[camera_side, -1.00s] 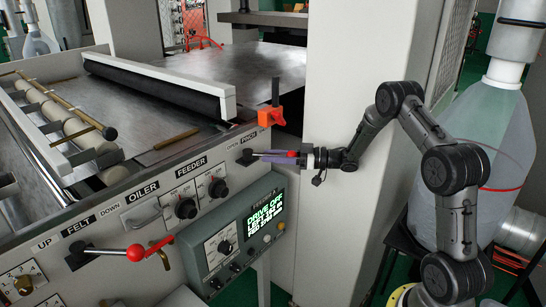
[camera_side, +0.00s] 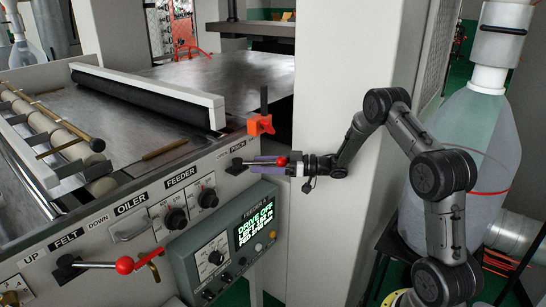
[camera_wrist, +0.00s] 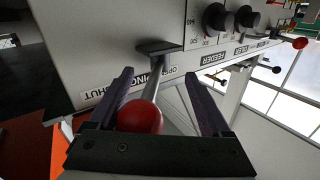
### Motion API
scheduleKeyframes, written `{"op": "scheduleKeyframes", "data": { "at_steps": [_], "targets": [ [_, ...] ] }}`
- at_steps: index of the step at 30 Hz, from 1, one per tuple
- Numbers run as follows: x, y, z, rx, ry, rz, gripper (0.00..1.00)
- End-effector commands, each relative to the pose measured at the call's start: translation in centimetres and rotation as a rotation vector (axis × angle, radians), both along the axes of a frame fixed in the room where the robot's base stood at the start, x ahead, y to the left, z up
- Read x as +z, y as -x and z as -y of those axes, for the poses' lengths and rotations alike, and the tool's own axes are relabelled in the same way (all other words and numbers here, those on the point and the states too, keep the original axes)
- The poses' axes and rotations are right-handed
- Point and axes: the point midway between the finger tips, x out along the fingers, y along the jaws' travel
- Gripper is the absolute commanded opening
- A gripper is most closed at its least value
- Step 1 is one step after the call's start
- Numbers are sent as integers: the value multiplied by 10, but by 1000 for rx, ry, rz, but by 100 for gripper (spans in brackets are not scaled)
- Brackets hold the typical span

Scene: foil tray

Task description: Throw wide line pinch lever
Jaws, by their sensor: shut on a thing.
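The pinch lever is a metal rod with a red ball knob (camera_side: 282,161), pivoting at a black bracket (camera_side: 237,165) by the OPEN and PINCH labels. It points right, toward my gripper (camera_side: 260,162). In the wrist view, the red knob (camera_wrist: 140,117) and rod lie between the two fingers of my gripper (camera_wrist: 160,74), with the knob close to the left finger. My gripper is shut on the lever. The rod leads to the black bracket (camera_wrist: 158,47) above the OPEN, PINCH and SHUT lettering.
A second red-knobbed lever (camera_side: 124,265) is on the FELT panel at lower left. The feeder display box (camera_side: 225,240) hangs below the pinch lever. An orange clamp (camera_side: 261,125) stands above it. A pale column (camera_side: 340,80) rises behind my gripper.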

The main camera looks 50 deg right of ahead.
Motion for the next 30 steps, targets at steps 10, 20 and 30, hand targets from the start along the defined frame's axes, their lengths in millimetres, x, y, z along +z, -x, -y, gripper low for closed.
{"op": "scheduleKeyframes", "data": {
  "at_steps": [10, 20, 30],
  "targets": [
    [59, 22, -7, 3, 5, 12, 69],
    [103, 76, -20, 0, 4, 10, 69],
    [126, 126, -33, 0, 3, 9, 69]
  ]
}}
